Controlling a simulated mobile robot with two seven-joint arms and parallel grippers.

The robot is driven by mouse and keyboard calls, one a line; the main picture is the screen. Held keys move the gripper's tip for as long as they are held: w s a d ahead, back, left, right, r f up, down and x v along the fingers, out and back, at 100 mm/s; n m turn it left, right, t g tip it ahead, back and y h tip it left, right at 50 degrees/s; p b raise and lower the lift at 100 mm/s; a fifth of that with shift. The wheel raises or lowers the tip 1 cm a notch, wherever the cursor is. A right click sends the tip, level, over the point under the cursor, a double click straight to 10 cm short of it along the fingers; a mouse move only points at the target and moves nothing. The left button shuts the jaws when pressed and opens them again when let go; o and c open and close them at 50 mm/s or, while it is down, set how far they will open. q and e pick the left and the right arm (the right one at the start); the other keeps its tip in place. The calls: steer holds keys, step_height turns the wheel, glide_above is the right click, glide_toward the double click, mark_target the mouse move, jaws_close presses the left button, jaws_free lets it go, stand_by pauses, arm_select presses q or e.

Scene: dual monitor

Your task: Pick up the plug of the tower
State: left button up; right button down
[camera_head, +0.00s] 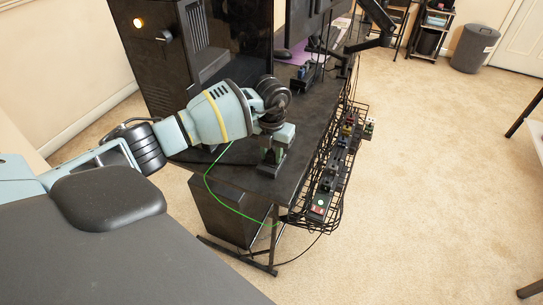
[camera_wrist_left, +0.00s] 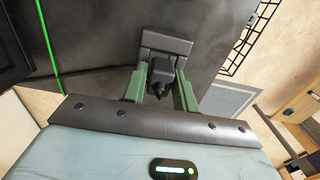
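The black tower (camera_head: 185,50) stands at the left end of the dark desk (camera_head: 305,110), with an orange light on its front. My left gripper (camera_head: 272,160) points down at the desk beside the tower. In the left wrist view its green fingers (camera_wrist_left: 160,85) stand on either side of a black plug (camera_wrist_left: 162,72). The plug sits at a dark grey block (camera_wrist_left: 166,45). The fingers are very close to the plug's sides; whether they press on it I cannot tell. The pictures do not show whether this plug belongs to the tower. My right gripper is not in view.
A green cable (camera_head: 208,185) loops from near my left gripper over the desk edge. A black wire basket (camera_head: 325,195) with several plugs and adapters hangs along the desk's right side. Monitors (camera_head: 310,20) stand at the back.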

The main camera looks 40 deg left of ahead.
mark_target(272, 152)
arm_select(q)
jaws_close()
steer(key=shift+r, duration=0.15)
steer(key=shift+r, duration=0.5)
step_height(272, 152, up, 2)
steer(key=shift+r, duration=0.15)
steer(key=s+a, duration=0.2)
steer(key=s, duration=0.5)
steer(key=s+a+r, duration=0.1)
steer(key=s+a, duration=0.1)
steer(key=s, duration=0.6)
steer(key=shift+s+a+r, duration=0.2)
steer(key=shift+a+r, duration=0.05)
steer(key=shift+r, duration=0.1)
